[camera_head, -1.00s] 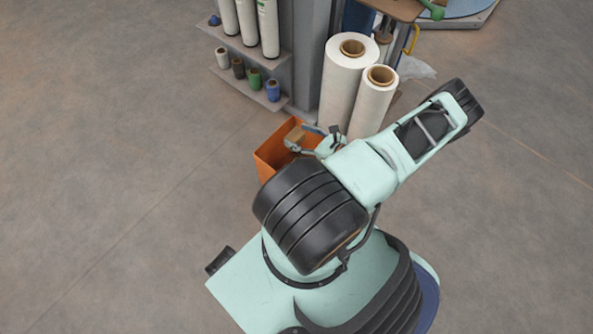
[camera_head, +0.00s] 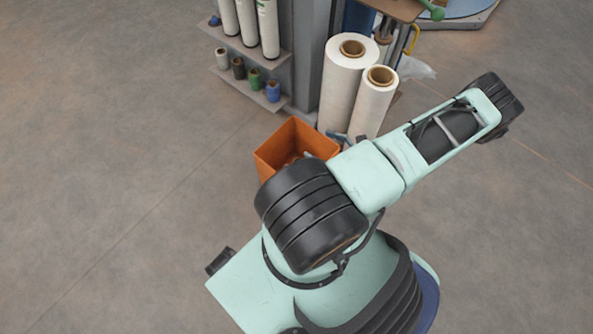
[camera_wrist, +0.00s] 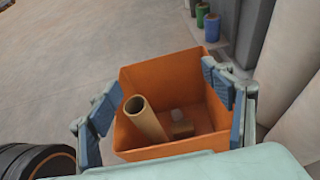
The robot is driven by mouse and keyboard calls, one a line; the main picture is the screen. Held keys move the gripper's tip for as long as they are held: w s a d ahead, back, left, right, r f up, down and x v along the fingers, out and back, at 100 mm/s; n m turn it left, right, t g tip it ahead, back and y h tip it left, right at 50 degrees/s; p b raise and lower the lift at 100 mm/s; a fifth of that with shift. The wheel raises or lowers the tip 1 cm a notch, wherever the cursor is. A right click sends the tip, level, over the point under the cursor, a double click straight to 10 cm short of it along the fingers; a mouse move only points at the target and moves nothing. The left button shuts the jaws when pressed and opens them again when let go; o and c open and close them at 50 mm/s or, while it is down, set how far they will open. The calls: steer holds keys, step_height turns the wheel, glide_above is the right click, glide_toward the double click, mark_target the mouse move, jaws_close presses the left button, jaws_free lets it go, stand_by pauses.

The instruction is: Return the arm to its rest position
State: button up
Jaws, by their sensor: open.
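My gripper (camera_wrist: 161,106) shows in the wrist view with its blue-padded fingers spread wide apart and nothing between them. Beyond the fingers is an orange bin (camera_wrist: 160,72), open at the top. In the head view my mint and black arm covers the lower part of the orange bin (camera_head: 271,152), and my gripper is mostly hidden behind the arm.
Two large white film rolls (camera_head: 347,82) stand behind the bin. A shelf (camera_head: 236,84) with small coloured spools and tall white rolls is at the upper left. A tan table (camera_head: 395,9) stands at the top. The floor (camera_head: 110,150) on the left is clear.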

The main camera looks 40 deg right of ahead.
steer(key=shift+v, duration=1.15)
